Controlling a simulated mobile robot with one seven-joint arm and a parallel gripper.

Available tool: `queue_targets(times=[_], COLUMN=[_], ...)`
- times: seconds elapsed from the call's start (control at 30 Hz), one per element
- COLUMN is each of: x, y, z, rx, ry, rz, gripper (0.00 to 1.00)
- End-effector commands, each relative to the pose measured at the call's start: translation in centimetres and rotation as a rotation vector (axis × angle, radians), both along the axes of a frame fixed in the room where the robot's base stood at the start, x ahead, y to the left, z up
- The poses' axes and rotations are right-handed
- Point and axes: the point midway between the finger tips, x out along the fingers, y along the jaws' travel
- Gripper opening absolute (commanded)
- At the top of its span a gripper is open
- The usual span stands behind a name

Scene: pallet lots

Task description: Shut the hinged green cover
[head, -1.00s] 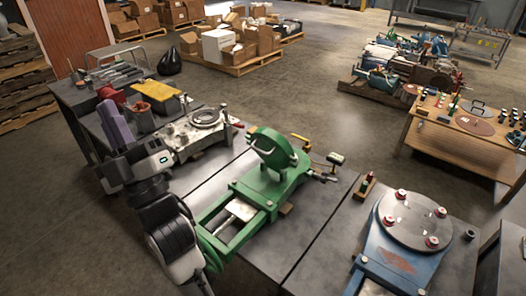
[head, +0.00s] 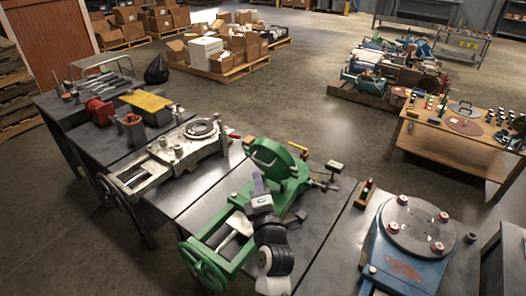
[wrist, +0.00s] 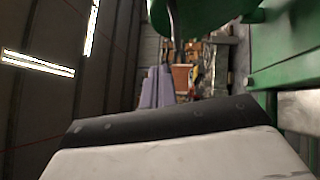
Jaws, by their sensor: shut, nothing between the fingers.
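The green cover (head: 272,160) is a round disc that stands raised and tilted on the green valve body (head: 236,222), at its far end. The cover's green underside or edge also shows at the top of the wrist view (wrist: 195,14). My gripper (head: 258,180) has purple fingers and is shut and empty. It is just in front of the cover, over the valve body; I cannot tell whether it touches the cover. The fingers also show in the wrist view (wrist: 157,88), below the green cover. My arm hides part of the valve body.
A green handwheel (head: 203,265) is at the valve's near end. A bare metal valve (head: 178,150) is on the left table, and a blue valve with a round plate (head: 415,228) is on the right.

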Motion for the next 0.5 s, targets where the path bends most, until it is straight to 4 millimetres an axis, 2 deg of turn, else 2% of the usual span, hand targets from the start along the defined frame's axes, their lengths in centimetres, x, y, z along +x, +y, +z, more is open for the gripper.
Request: queue_targets(times=[0.03, 0.23, 0.5], x=[1.2, 5.3, 8.0], y=[0.2, 0.9, -1.0], z=[1.0, 1.6, 2.0], rx=[0.0, -0.001, 0.001], ry=[-0.002, -0.001, -0.001], rz=[0.0, 0.0, -0.001], gripper=[0.0, 0.0, 0.0])
